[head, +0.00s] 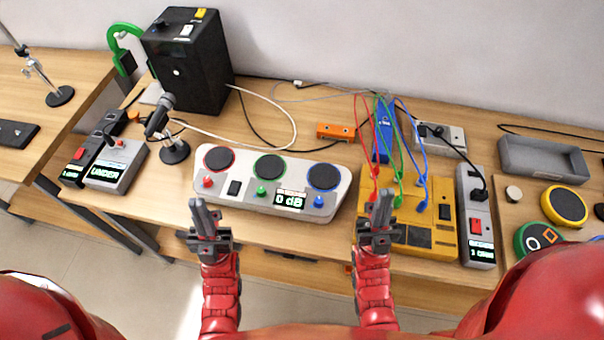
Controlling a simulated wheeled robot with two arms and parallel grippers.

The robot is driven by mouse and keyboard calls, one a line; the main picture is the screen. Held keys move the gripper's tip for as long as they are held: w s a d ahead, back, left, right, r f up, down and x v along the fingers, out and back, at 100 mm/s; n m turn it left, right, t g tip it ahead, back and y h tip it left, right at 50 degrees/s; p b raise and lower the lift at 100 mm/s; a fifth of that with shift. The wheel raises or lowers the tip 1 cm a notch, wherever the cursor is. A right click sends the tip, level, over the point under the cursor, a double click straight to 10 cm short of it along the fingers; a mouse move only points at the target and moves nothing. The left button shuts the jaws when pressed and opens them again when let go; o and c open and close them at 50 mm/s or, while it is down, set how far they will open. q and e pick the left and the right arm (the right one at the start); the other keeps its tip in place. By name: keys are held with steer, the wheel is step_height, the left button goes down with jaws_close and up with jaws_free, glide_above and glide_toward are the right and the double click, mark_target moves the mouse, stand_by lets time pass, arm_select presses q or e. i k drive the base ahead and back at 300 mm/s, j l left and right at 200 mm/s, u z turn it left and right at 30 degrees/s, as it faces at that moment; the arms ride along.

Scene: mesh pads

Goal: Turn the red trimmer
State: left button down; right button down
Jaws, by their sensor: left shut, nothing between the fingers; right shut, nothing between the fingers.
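A white drum panel (230,196) lies on the table in the middle, with three round mesh pads: a red-rimmed pad (219,158), a green-rimmed pad (269,166) and a blue-rimmed pad (323,177). Small knobs sit below the pads: the red trimmer (208,182), a green trimmer (262,190) and a blue trimmer (319,202). The panel's display reads 0 dB. My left gripper (197,205) is shut and empty, in front of the panel's left end, apart from the red trimmer.
A yellow box (423,239) with red, green and blue cables stands to the right of the panel. A microphone (159,113) on a stand and a grey box (116,166) reading UNDER are to the left. A black speaker (188,60) stands behind. A grey tray (511,153) lies at right.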

mark_target(208, 182)
steer(key=j, duration=1.9)
steer(key=k+u, duration=0.05)
steer(key=k, duration=0.05)
